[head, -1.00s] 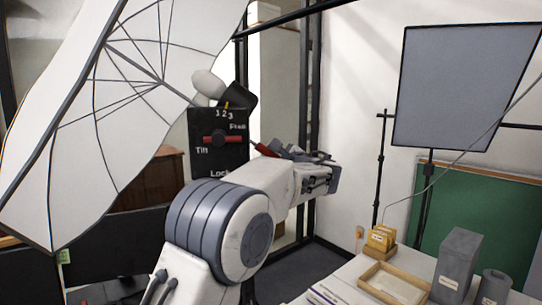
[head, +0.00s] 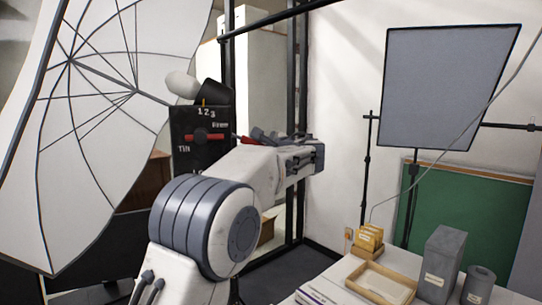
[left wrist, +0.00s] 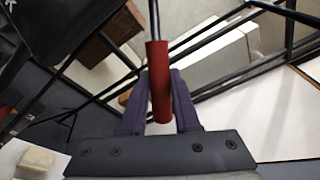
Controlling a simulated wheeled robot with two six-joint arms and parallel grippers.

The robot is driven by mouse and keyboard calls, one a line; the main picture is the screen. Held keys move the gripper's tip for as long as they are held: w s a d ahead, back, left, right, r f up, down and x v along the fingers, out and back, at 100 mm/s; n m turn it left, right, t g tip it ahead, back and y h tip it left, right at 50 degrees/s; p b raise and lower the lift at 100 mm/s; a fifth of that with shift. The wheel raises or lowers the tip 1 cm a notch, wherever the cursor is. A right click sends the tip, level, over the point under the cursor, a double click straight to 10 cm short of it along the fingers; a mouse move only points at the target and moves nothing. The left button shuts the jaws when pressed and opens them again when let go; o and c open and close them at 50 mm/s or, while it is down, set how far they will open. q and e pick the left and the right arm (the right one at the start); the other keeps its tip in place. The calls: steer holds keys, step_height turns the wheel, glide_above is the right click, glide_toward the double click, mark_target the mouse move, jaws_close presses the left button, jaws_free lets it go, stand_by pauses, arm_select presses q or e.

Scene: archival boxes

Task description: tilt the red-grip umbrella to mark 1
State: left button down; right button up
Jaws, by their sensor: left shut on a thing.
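The white umbrella (head: 100,140) fills the left of the head view, its ribbed inside turned towards me. Its shaft runs behind a black tilt head (head: 203,125) with marks 1, 2, 3, the word Tilt and a level red lever (head: 204,137). In the head view my forearm partly hides this gripper (head: 258,137). My right gripper is out of view.
A grey light panel (head: 450,85) on a stand is at the right. A table at the lower right bears a wooden tray (head: 383,284), a card box (head: 369,238), a grey box (head: 440,262) and a cylinder (head: 479,283). Black frame posts (head: 297,100) rise behind my arm.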

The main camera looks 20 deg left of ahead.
arm_select(q)
steer(key=shift+d+r+n+h, duration=0.15)
steer(key=shift+r+n, duration=0.15)
steer(key=shift+r, duration=0.2)
steer(key=shift+d+r+n+h, duration=0.15)
steer(key=shift+r+n, duration=0.15)
steer(key=shift+r, duration=0.2)
steer(key=shift+a, duration=0.1)
steer(key=c, duration=0.7)
jaws_free()
steer(key=shift+o, duration=0.2)
steer(key=shift+s+d+f, duration=0.1)
steer(key=shift+s+d, duration=0.15)
steer(key=shift+d, duration=0.05)
steer(key=b+v, duration=0.4)
steer(key=v, duration=0.5)
steer(key=shift+s+d, duration=0.25)
